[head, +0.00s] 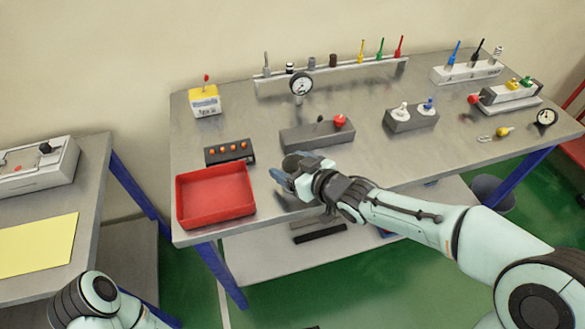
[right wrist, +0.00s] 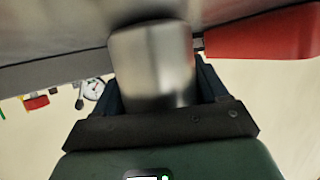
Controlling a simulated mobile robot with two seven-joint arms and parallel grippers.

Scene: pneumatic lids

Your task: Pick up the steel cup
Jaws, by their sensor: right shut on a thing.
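The steel cup (right wrist: 152,62) is a plain, shiny grey cylinder and fills the middle of the right wrist view. My right gripper (right wrist: 158,88) is shut on it, with one dark finger on each side of the cup. In the head view my right gripper (head: 284,180) is over the front part of the grey workbench, just right of the red tray. There the gripper mostly hides the cup. I cannot tell whether the cup touches the bench. My left gripper is out of view; only part of my left arm shows at the bottom left.
The red tray (head: 215,193) is close on the left, with a dark block with orange knobs (head: 229,151) behind it. A grey block with a red knob (head: 317,136) and a gauge (head: 301,85) stand behind the gripper. Bare bench (head: 390,165) lies to the right.

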